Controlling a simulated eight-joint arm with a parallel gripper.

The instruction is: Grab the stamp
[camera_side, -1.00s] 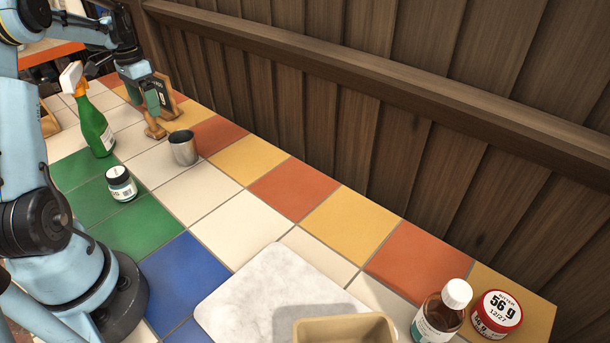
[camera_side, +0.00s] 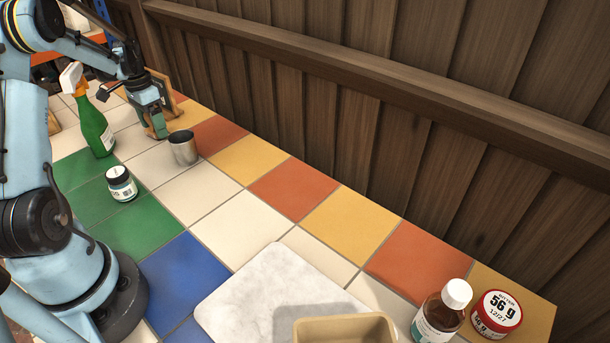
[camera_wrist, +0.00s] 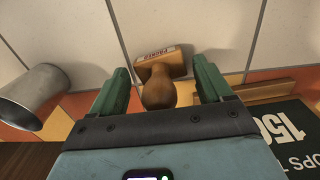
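The stamp (camera_wrist: 158,91) has a round wooden knob and a wooden block base with a printed label on its side. In the wrist view it stands on pale tiles between the two green fingers of my gripper (camera_wrist: 161,68). The fingers are open, one on each side of the knob, with visible gaps. In the side view my gripper (camera_side: 156,122) is low over the far end of the table and hides most of the stamp.
A metal cup (camera_side: 183,147) stands close beside my gripper; it also shows in the wrist view (camera_wrist: 30,98). A dark sign (camera_wrist: 275,138) in a wooden stand is on the other side. A green spray bottle (camera_side: 94,125) and small jar (camera_side: 121,184) stand nearer.

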